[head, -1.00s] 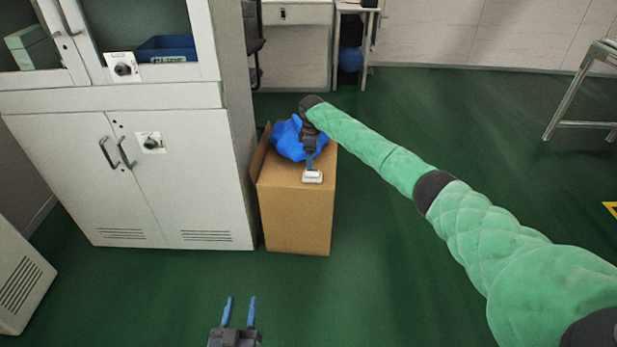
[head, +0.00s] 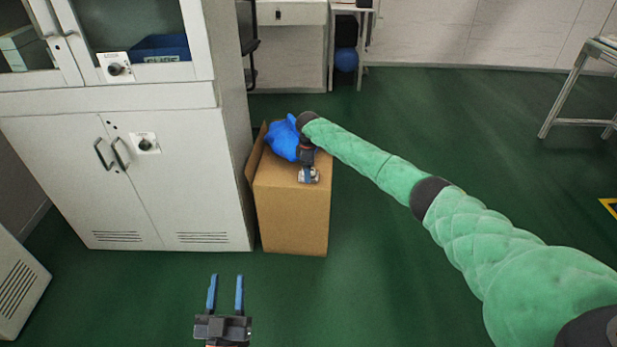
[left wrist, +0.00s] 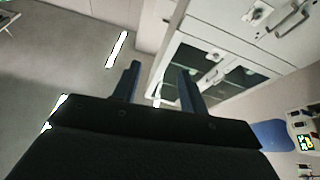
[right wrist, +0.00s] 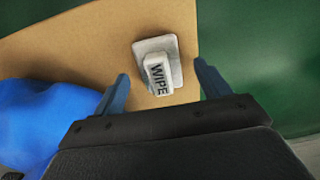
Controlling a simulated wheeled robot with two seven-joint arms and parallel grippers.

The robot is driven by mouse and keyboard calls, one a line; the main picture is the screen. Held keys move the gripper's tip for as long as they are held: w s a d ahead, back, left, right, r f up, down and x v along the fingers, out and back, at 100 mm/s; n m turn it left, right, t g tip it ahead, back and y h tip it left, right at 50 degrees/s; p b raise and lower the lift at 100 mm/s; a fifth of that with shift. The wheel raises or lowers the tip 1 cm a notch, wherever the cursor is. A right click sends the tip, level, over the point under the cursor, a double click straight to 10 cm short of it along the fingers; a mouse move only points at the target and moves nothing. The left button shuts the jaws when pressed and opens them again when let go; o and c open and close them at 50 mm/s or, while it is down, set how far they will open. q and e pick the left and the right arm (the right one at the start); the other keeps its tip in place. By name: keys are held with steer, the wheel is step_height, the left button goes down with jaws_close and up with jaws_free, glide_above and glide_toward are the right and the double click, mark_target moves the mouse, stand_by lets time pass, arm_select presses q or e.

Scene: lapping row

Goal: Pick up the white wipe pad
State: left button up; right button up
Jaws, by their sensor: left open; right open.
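The white wipe pad (right wrist: 172,58) lies on top of the cardboard box (head: 285,215). Its raised block is marked "WIPE". In the head view the pad (head: 314,174) is partly hidden by my right gripper (head: 309,174). In the right wrist view my right gripper (right wrist: 162,88) is open, its blue fingers one on each side of the pad's near end, with gaps to it. My left gripper (head: 225,278) is open and empty, well in front of the box; its fingers also show in the left wrist view (left wrist: 158,75).
A blue bag-like bundle (head: 283,140) sits on the box beside my right gripper, and shows in the right wrist view (right wrist: 45,125). A white cabinet (head: 170,180) stands close left of the box. Green floor (head: 440,120) is open to the right.

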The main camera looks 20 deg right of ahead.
steer(key=shift+f, duration=0.95)
arm_select(q)
steer(key=r, duration=0.2)
steer(key=r+t, duration=0.1)
steer(key=shift+s+a+r, duration=0.2)
steer(key=shift+s+r, duration=0.1)
arm_select(e)
steer(key=shift+c, duration=0.3)
steer(key=c, duration=1)
steer(key=shift+r, duration=0.15)
